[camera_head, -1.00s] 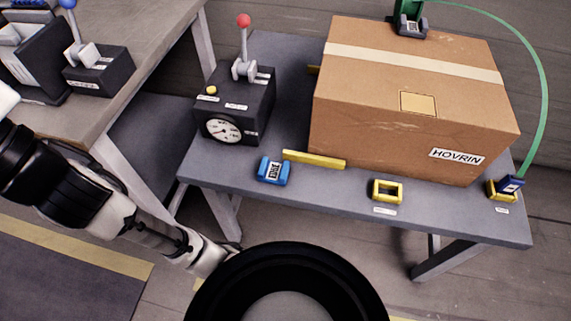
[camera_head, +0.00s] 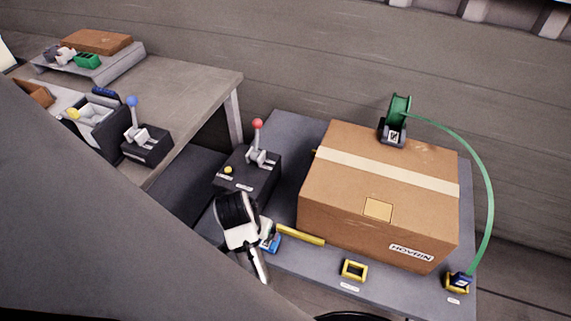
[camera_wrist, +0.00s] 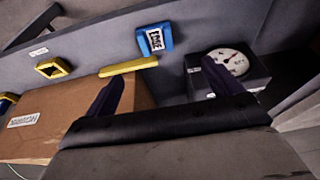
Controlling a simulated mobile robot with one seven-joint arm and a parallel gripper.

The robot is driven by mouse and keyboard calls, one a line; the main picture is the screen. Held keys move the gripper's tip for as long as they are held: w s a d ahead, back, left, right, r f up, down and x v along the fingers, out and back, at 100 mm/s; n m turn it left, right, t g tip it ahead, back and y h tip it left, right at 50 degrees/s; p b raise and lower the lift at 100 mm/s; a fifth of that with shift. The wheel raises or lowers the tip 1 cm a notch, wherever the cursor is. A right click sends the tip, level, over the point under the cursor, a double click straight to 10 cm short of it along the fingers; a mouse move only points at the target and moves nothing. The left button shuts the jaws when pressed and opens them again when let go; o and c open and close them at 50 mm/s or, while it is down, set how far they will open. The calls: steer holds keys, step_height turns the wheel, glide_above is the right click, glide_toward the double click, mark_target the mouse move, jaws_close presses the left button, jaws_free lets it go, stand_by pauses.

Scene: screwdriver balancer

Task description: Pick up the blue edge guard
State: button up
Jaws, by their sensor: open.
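The blue edge guard (camera_head: 270,241) lies on the grey table, left of the yellow bar, partly hidden behind my arm's end in the head view. In the wrist view the blue edge guard (camera_wrist: 154,40) shows whole, with a white label reading EDGE. My gripper (camera_wrist: 162,78) is open in the wrist view, its two dark fingers spread apart with nothing between them. The edge guard appears beyond the fingertips, apart from them. In the head view the fingers are hard to make out at the end of the white and black wrist (camera_head: 238,222).
A cardboard box (camera_head: 375,200) fills much of the table. A yellow bar (camera_head: 301,235) lies beside the guard; a yellow frame (camera_head: 354,270) sits farther right. A black gauge box (camera_head: 246,174) with a red-knobbed lever stands near. A green strap (camera_head: 484,190) arcs at right.

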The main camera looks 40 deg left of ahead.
steer(key=x, duration=0.2)
steer(key=b+x, duration=0.1)
steer(key=x, duration=0.2)
steer(key=b+x, duration=0.1)
steer(key=x, duration=0.1)
steer(key=shift+d+f, duration=0.2)
steer(key=shift+d, duration=0.05)
steer(key=shift+p+x, duration=0.7)
steer(key=shift+x, duration=2.55)
steer(key=shift+w+d, duration=0.15)
steer(key=shift+w, duration=0.05)
steer(key=c, duration=1.2)
steer(key=shift+r, duration=0.2)
